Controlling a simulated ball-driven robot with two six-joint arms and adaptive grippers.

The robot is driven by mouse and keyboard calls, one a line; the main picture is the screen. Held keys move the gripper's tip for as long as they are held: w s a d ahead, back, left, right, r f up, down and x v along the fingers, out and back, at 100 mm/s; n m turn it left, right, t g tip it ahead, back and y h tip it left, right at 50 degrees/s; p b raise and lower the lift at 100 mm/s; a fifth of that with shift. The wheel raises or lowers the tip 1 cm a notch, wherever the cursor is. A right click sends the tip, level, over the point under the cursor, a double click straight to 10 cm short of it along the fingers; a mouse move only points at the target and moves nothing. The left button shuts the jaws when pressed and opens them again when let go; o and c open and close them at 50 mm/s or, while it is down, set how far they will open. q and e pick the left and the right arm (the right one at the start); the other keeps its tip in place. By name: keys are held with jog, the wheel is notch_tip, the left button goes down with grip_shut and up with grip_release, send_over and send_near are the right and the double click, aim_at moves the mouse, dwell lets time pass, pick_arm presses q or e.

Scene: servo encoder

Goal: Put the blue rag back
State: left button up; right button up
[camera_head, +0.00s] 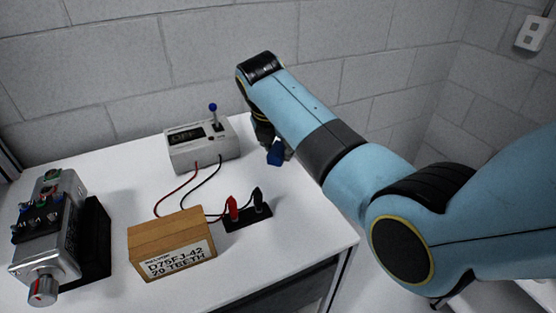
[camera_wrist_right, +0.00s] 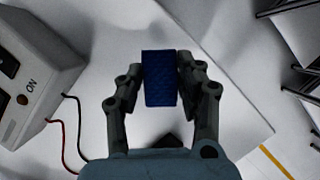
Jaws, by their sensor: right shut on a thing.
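The blue rag (camera_wrist_right: 160,78) is a small dark blue textured block between the fingers of my right gripper (camera_wrist_right: 162,80) in the right wrist view. Both fingers press on its sides. In the head view the blue rag (camera_head: 276,153) shows below the end of my right arm, near the right edge of the white table (camera_head: 300,235). The right gripper (camera_head: 270,140) is mostly hidden there behind my arm. I cannot tell whether the rag touches the table. My left gripper is not in view.
A grey meter box (camera_head: 203,145) with a blue-knobbed lever stands left of the rag. A grey device (camera_head: 45,240) stands far left. A block wall (camera_head: 150,60) is behind.

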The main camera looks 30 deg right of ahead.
aim_at(278, 159)
jog(key=shift+f, duration=2.05)
jog(key=shift+f, duration=0.1)
jog(key=o, duration=1)
jog(key=p+v, duration=0.1)
jog(key=v, duration=1.1)
